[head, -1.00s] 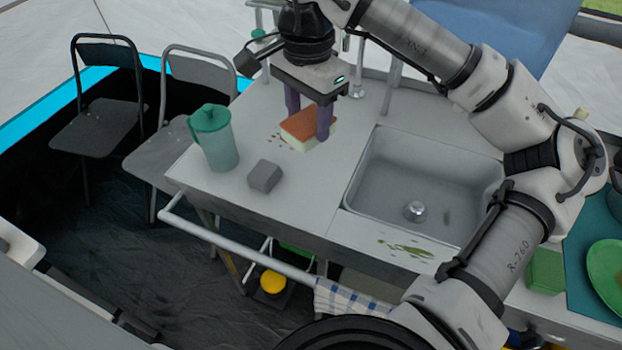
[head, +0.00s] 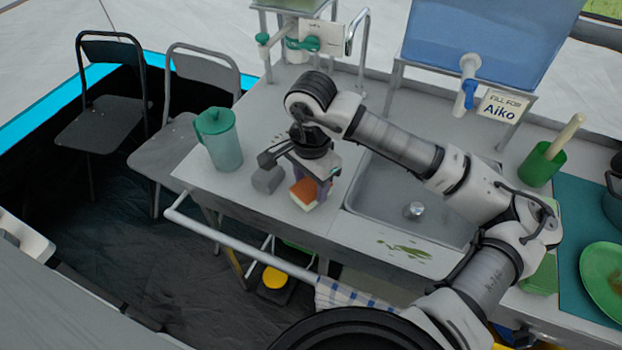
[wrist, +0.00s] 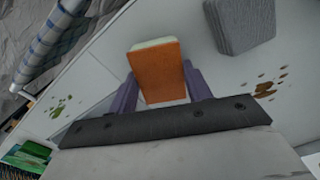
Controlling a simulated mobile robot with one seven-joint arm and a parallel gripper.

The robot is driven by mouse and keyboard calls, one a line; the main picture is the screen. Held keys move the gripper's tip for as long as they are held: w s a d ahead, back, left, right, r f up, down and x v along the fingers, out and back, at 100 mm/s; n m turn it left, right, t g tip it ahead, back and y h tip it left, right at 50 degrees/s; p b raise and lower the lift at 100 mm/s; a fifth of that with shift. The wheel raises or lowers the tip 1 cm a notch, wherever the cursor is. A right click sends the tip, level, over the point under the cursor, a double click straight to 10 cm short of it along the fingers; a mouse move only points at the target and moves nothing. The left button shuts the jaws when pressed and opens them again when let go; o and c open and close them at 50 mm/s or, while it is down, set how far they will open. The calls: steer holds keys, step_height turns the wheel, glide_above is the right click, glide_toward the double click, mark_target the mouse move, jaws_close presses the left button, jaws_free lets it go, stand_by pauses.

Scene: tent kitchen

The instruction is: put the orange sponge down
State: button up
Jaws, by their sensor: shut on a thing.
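The orange sponge (head: 304,193) has an orange top and a pale lower layer. It is between the purple fingers of my gripper (head: 308,194), near the front edge of the counter (head: 240,188), left of the sink. In the wrist view the sponge (wrist: 160,72) sits between the two fingers of my gripper (wrist: 162,86), which is shut on it. I cannot tell whether its underside touches the counter.
A grey block (head: 267,180) lies just left of the sponge. A green-lidded pitcher (head: 220,142) stands further left. The sink (head: 375,192) is to the right. Brown spots (wrist: 267,90) and green smears (head: 405,249) mark the counter.

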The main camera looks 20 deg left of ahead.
mark_target(311, 186)
steer(key=shift+f+b, duration=0.2)
steer(key=shift+b, duration=0.15)
steer(key=o, duration=1)
steer(key=shift+o, duration=0.2)
steer(key=shift+r, duration=0.1)
step_height(311, 186, up, 12)
steer(key=b, duration=0.2)
steer(key=shift+r, duration=0.15)
